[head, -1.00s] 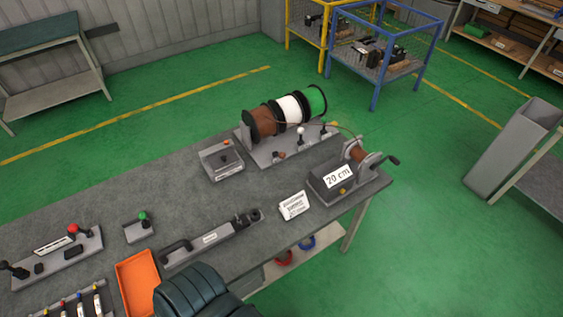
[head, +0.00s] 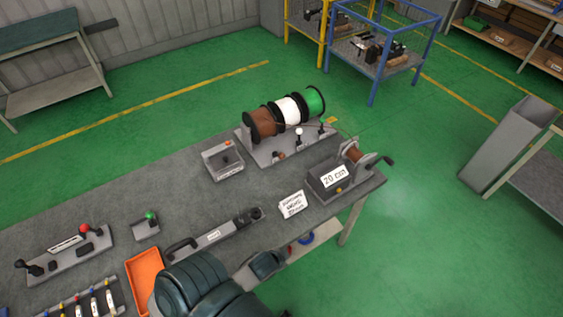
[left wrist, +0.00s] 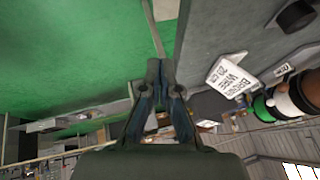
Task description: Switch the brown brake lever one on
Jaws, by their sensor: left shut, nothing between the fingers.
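A stand (head: 272,159) at the far right part of the bench carries a brown spool (head: 262,123), a white spool (head: 287,109) and a green spool (head: 315,98). A short lever with a brown knob (head: 279,156) stands in front of the brown spool; the white-knobbed lever (head: 299,132) and green-knobbed lever (head: 321,122) are to its right. I cannot tell the brown lever's setting. My left gripper (left wrist: 160,68) is shut and empty in the left wrist view, apart from the stand, with the spools (left wrist: 282,102) to its right. Its fingers do not show in the head view. My right gripper is not seen.
A winder marked 20 cm (head: 334,180) and a paper sign (head: 292,205) stand in front of the spools. A grey box (head: 223,161) is to their left. An orange tray (head: 144,279) lies near my arm. Green floor lies beyond the bench.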

